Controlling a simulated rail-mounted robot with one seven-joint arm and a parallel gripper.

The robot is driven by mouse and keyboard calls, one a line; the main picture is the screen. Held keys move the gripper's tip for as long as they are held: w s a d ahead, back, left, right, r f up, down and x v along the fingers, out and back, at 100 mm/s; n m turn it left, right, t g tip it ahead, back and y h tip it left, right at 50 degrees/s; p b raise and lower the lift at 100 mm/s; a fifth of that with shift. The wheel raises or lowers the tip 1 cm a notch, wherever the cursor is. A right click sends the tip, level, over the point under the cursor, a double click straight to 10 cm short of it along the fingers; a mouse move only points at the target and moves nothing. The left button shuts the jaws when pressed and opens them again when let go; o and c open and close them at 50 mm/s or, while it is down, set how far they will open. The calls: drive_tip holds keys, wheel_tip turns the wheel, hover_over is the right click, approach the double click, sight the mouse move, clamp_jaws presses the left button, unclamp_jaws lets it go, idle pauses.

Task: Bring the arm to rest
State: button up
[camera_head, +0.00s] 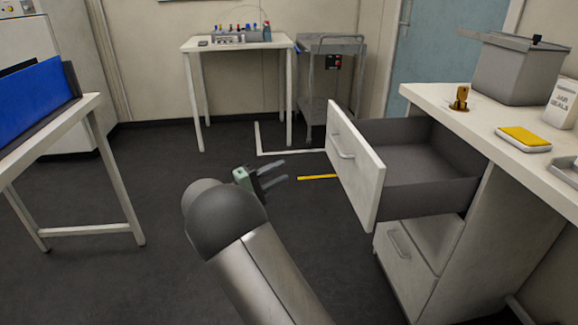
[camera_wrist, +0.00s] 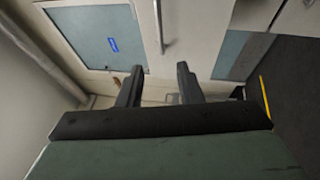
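My gripper (camera_head: 276,176) is in mid-air over the dark floor in the head view, to the left of the open drawer and apart from it. Its two fingers are spread with nothing between them. In the wrist view the two dark fingers (camera_wrist: 158,85) also stand apart and empty. The pale drawer front (camera_head: 355,168) with its bar handle lies beyond the fingertips, and part of its handle shows in the wrist view (camera_wrist: 159,25).
The drawer stands pulled out from the white counter (camera_head: 500,135). A lower drawer (camera_head: 405,255) is also slightly out. A white table (camera_head: 236,43) and grey cart (camera_head: 331,75) stand at the back. A table with a blue panel (camera_head: 35,103) is left.

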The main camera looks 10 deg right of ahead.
drive_tip(key=shift+s+a, duration=0.1)
drive_tip(key=shift+a, duration=0.05)
drive_tip(key=s+d+r+m+g+y+p, duration=0.1)
drive_tip(key=s+d+r+g+y+p, duration=0.35)
drive_tip(key=s+d+p, duration=0.35)
drive_tip(key=s+d+r+m+g+y+p, duration=0.1)
drive_tip(key=s+d+r+g+y+p, duration=0.4)
drive_tip(key=s, duration=0.4)
drive_tip(key=s+a+r+m+y+p, duration=0.1)
drive_tip(key=s+r+y+p, duration=0.2)
drive_tip(key=s, duration=0.4)
drive_tip(key=s+a+r+m+t+y+p, duration=0.1)
drive_tip(key=s+a+r+y+p, duration=0.1)
drive_tip(key=s+p, duration=0.4)
drive_tip(key=s+a+r+m+t+y+p, duration=0.1)
drive_tip(key=s+r+y+p, duration=0.3)
drive_tip(key=s, duration=0.4)
drive_tip(key=shift+a+r+p, duration=0.45)
drive_tip(key=shift+r+p, duration=0.1)
drive_tip(key=shift+r, duration=0.25)
